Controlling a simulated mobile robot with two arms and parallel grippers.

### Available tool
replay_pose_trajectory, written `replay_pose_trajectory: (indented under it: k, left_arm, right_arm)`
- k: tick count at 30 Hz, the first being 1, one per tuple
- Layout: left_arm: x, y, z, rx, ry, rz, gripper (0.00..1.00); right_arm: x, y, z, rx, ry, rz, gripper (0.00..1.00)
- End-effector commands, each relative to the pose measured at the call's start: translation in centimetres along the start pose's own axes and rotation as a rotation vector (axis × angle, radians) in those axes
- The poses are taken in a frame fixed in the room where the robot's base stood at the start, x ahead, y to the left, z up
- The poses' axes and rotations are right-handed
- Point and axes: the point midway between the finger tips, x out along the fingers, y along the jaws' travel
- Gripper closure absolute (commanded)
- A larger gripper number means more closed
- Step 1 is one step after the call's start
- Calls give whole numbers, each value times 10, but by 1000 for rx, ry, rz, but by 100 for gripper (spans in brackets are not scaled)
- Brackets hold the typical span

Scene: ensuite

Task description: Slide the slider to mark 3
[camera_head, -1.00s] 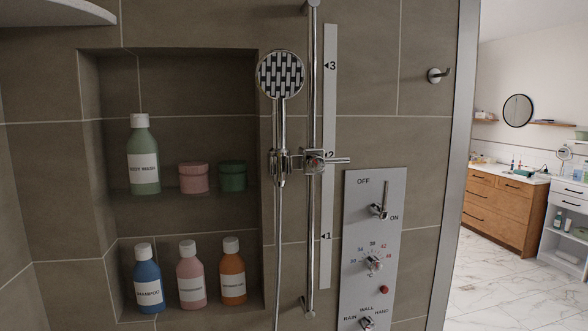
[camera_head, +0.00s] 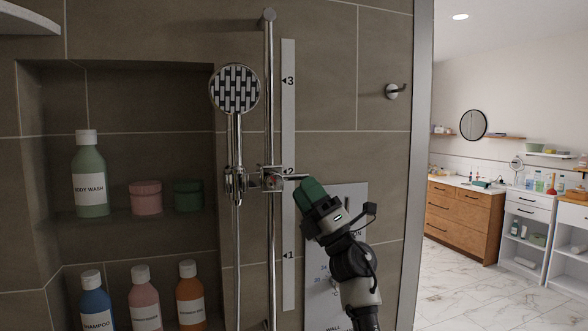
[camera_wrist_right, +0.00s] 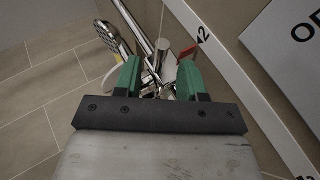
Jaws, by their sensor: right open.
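The chrome slider (camera_head: 268,180) sits on the vertical rail (camera_head: 270,90) at about mark 2 of the pale scale strip (camera_head: 288,140). Mark 3 (camera_head: 288,81) is above it and mark 1 (camera_head: 288,256) below. The slider holds the shower head (camera_head: 235,90). My right gripper (camera_head: 304,189), with green fingers, is at the right end of the slider's lever (camera_head: 295,177). In the right wrist view its open fingers (camera_wrist_right: 160,75) stand either side of chrome slider parts; I cannot tell whether they touch. My left gripper is out of view.
The control panel (camera_head: 350,195) is partly hidden behind my right arm. A wall niche at left holds bottles such as the body wash (camera_head: 90,185) and jars. A hook (camera_head: 396,91) is on the wall at upper right. The wall beside mark 3 is clear.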

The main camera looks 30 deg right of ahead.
Motion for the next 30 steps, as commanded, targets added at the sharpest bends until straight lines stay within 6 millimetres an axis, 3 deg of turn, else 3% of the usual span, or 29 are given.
replay_pose_trajectory:
  k: [1, 6, 18, 27, 30]
  left_arm:
    - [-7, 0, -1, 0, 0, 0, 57]
    - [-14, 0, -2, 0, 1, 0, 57]
    - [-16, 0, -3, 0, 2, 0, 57]
    - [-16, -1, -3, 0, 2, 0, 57]
    - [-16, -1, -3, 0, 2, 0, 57]
  right_arm:
    - [12, 2, 1, 3, -1, 1, 60]
    - [33, 1, 0, 1, 0, 1, 60]
    - [40, -1, -1, 2, 1, 0, 60]
    - [40, -1, -1, 2, 1, -1, 100]
    - [40, -1, -1, 2, 1, -1, 100]
